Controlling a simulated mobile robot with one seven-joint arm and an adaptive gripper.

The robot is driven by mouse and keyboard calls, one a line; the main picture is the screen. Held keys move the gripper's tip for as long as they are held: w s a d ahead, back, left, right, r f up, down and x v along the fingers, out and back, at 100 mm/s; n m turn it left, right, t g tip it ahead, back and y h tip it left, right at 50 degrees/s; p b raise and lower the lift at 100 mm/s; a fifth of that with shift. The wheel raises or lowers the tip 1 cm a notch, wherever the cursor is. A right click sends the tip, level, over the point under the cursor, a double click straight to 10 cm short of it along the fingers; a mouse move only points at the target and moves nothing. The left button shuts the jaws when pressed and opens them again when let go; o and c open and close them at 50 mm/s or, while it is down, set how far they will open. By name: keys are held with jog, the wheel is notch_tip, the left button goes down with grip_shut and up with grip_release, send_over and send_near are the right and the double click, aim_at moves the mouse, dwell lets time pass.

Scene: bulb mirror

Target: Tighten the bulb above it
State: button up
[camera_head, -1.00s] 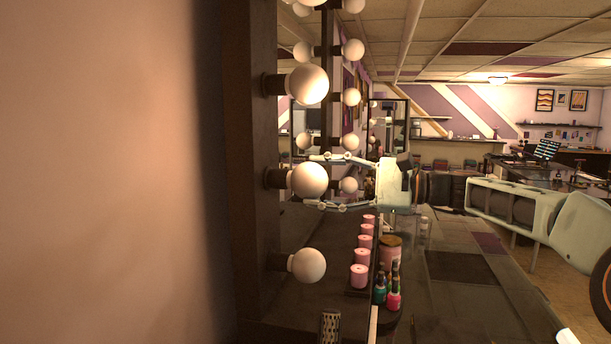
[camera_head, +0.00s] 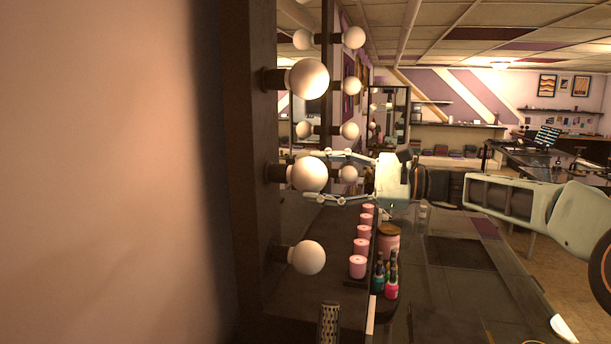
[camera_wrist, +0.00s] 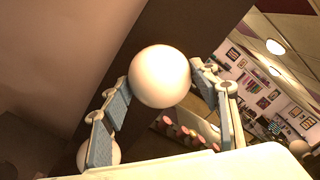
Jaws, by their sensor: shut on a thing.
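Round white bulbs stick out in a column from the dark mirror frame. My gripper (camera_head: 318,177) reaches in from the right and is shut on the middle bulb (camera_head: 308,174), one finger above and one below it. In the wrist view the held bulb (camera_wrist: 160,76) sits between the two blue-padded fingers. Another bulb (camera_head: 306,79) is above it and a lower bulb (camera_head: 309,257) is below it, both untouched. The held bulb's dark socket (camera_head: 276,174) is at its left. I cannot tell how far it is screwed in.
Below my gripper, a row of pink candles (camera_head: 357,267), several nail polish bottles (camera_head: 391,288) and a lidded jar (camera_head: 389,238) stand on the counter (camera_head: 430,310). The mirror (camera_head: 300,215) lies close beside the fingers and reflects bulbs. A bare wall is at the left.

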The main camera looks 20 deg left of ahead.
jog(key=shift+r+m+p, duration=0.25)
jog(key=shift+m+p, duration=1.55)
jog(key=shift+p, duration=1.35)
jog(key=shift+f+m+p, duration=0.15)
jog(key=shift+m+p, duration=0.45)
jog(key=shift+p, duration=0.4)
jog(key=shift+p, duration=0.35)
jog(key=shift+m+p, duration=0.45)
jog(key=shift+m, duration=0.15)
jog(key=m, duration=0.3)
jog(key=shift+m, duration=0.4)
jog(key=m, duration=0.5)
